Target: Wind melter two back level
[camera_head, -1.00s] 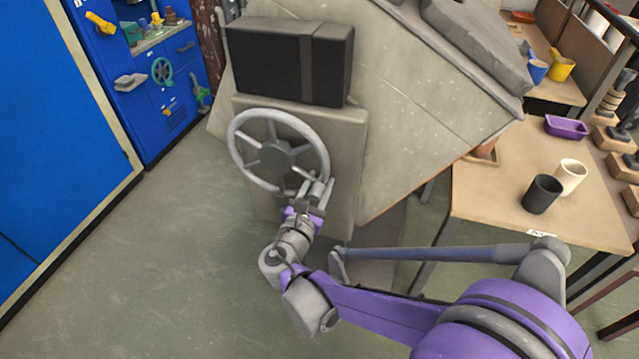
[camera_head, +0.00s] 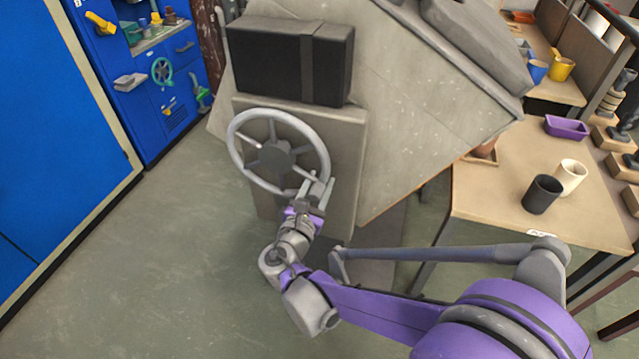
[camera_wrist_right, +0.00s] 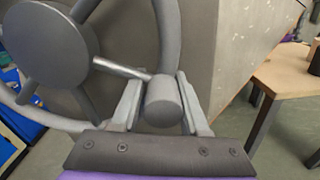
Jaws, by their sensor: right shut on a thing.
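A grey handwheel (camera_head: 318,135) with a round hub and spokes is mounted on the front panel (camera_head: 346,140) of a large grey machine (camera_head: 420,100), whose body sits tilted. No number shows on it, so I cannot tell whether it is melter two. My right gripper (camera_head: 316,190) is at the wheel's lower right rim. In the right wrist view its fingers (camera_wrist_right: 160,105) stand on both sides of a short grey cylindrical knob (camera_wrist_right: 163,98) on the wheel, and it is shut on it. My left gripper is out of view.
A black box (camera_head: 275,62) sits above the wheel. At right a wooden table (camera_head: 490,205) holds a dark cup (camera_head: 542,194), a cream cup (camera_head: 570,177) and a purple tray (camera_head: 566,127). Blue cabinets (camera_head: 60,130) stand at left. The floor between is clear.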

